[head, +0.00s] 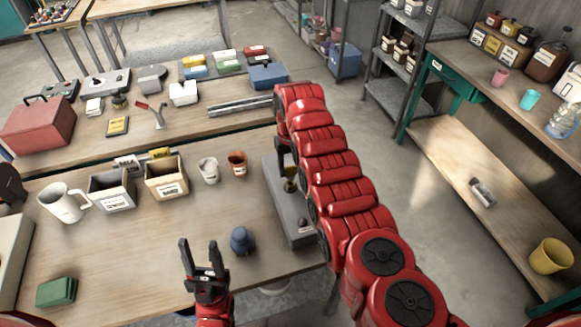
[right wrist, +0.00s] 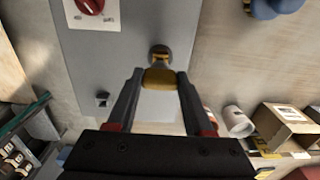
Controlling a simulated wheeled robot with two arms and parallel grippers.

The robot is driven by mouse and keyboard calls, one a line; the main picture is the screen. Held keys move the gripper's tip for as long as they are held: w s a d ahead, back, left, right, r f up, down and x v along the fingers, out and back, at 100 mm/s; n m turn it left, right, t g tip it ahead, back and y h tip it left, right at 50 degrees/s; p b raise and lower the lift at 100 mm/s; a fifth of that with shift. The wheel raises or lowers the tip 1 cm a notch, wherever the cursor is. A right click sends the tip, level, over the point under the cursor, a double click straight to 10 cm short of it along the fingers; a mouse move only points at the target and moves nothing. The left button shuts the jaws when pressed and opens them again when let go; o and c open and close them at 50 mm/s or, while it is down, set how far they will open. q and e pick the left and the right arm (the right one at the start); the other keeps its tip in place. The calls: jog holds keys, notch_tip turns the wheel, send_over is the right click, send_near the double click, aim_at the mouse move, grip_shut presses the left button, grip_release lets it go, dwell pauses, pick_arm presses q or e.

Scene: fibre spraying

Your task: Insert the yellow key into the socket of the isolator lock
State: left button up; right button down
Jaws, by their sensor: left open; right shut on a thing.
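The isolator, a grey panel box (head: 300,232), lies on the front bench, partly hidden by my right arm. In the right wrist view its grey face (right wrist: 125,45) carries a round brass-coloured socket (right wrist: 160,50). My right gripper (right wrist: 157,82) is shut on the yellow key (right wrist: 160,79), whose rounded head sits between the fingertips. The key overlaps the lower edge of the socket in that view; its shaft is hidden, so I cannot tell how deep it is. My left gripper (head: 203,258) is open and empty above the front of the bench.
A red-and-white rotary switch (right wrist: 92,6) and a small dark fitting (right wrist: 102,98) are on the panel. A blue round object (head: 242,241), two cups, two bins (head: 166,180) and a white mug (head: 63,203) stand left of the box. Bare bench lies between them.

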jog(key=shift+f+b, duration=1.3)
jog(key=shift+f, duration=0.25)
jog(key=shift+c, duration=1)
grip_release()
notch_tip(320, 180, up, 8)
jog(key=b, duration=0.3)
jog(key=shift+f, duration=0.15)
notch_tip(320, 180, up, 4)
jog(key=shift+f, duration=0.2)
jog(key=shift+r+p, duration=0.3)
jog(key=shift+r, duration=0.05)
notch_tip(320, 180, up, 6)
jog(key=f+p, duration=0.1)
jog(key=p, duration=0.5)
send_over(290, 175)
jog(key=shift+w+d+r, duration=0.1)
jog(key=shift+w+r, duration=0.1)
jog(key=shift+w, duration=0.15)
